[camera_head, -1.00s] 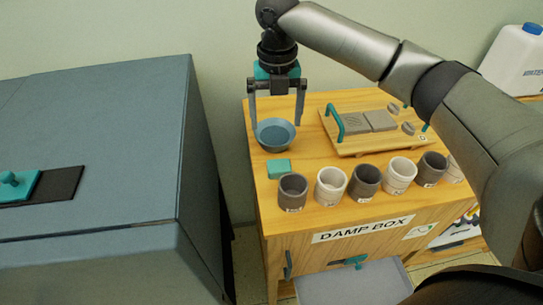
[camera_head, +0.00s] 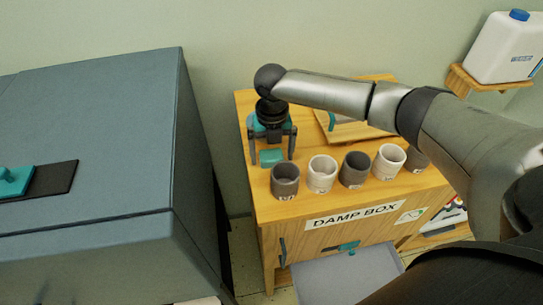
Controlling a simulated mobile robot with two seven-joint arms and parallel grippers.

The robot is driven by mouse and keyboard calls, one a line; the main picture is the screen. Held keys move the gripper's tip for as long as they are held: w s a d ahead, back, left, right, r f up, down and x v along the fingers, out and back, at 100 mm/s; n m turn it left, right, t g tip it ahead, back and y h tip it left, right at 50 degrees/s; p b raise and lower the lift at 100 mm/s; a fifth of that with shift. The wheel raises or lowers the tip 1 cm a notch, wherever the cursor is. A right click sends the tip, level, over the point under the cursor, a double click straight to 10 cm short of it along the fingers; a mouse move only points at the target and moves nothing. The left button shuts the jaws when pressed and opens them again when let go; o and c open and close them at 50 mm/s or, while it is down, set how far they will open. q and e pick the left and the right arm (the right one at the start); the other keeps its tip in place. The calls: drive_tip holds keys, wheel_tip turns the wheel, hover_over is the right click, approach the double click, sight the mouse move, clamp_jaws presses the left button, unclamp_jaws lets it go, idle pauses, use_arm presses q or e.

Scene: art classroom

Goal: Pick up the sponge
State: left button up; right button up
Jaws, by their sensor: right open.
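The sponge (camera_head: 271,157) is a small teal block on top of the wooden damp box cabinet (camera_head: 262,212), near its left side and just behind a dark cup. My right gripper (camera_head: 272,160) is above and around the sponge, pointing down, with one finger on each side of it. The fingers are open, and the sponge shows between them. I cannot tell whether the fingers touch it. My left gripper is not in view.
A dark cup (camera_head: 285,182) stands close in front of the sponge, in a row of several dark and white cups. A wooden board (camera_head: 325,121) lies behind, partly hidden by my arm. A blue-grey cabinet (camera_head: 90,130) stands left. A white jug (camera_head: 500,50) is at upper right.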

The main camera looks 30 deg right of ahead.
drive_tip(key=shift+f, duration=0.4)
drive_tip(key=shift+c, duration=0.2)
drive_tip(key=c, duration=1.2)
